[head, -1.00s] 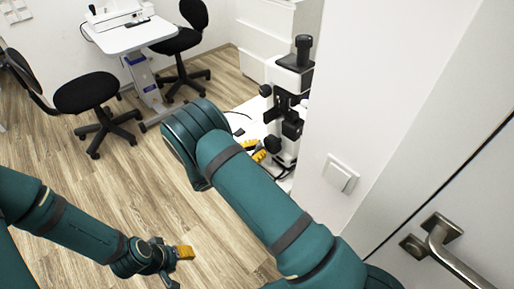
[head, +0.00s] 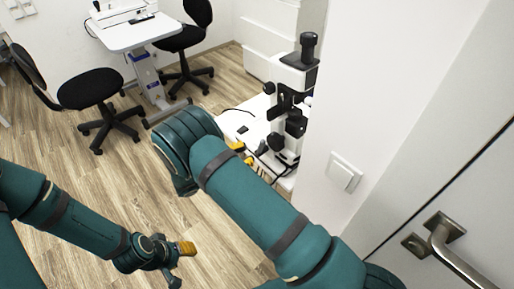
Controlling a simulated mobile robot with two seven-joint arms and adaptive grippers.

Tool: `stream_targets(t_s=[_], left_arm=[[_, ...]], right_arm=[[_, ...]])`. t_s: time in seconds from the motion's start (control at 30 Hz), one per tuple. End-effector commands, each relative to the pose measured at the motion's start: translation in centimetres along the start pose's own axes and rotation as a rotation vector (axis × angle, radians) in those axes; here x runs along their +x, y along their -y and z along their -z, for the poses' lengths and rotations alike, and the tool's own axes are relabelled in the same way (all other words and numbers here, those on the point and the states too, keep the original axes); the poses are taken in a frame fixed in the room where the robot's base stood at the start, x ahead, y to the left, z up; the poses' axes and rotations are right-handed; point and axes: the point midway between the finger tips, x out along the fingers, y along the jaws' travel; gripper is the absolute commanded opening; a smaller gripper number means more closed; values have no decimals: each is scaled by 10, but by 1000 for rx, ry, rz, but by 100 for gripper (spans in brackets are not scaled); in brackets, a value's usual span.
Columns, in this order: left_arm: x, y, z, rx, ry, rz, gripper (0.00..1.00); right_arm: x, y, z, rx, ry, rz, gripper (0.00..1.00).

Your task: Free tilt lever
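A white and black optical instrument (head: 290,100), resembling a slit lamp or microscope, stands upright on a white table at the right. No tilt lever can be made out on it at this size. My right gripper (head: 242,154) is just left of the instrument's lower part, over the table. Its yellow fingertips show apart with a gap between them, partly hidden by my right arm; I see nothing held. My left gripper (head: 180,265) is low over the floor, far from the instrument. Its fingers are spread, one with a yellow pad, and it is empty.
A white wall edge with a light switch (head: 343,172) and a door with a metal handle (head: 440,240) close off the right. Black swivel chairs (head: 92,92) and a small white table (head: 135,32) stand at the back left. The wooden floor between is clear.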

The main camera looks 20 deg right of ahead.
Motion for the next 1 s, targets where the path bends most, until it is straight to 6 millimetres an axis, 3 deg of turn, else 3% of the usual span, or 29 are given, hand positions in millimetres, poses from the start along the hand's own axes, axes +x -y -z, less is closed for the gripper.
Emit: stream_targets(t_s=[0.2,0.4,1.0], left_arm=[[0,0,0,0,0,0,47],[0,0,0,0,0,0,47],[0,0,0,0,0,0,47]], right_arm=[[-43,0,0,1,1,3,30],[-62,0,0,-1,-1,1,30],[-66,0,0,-1,0,1,30]])
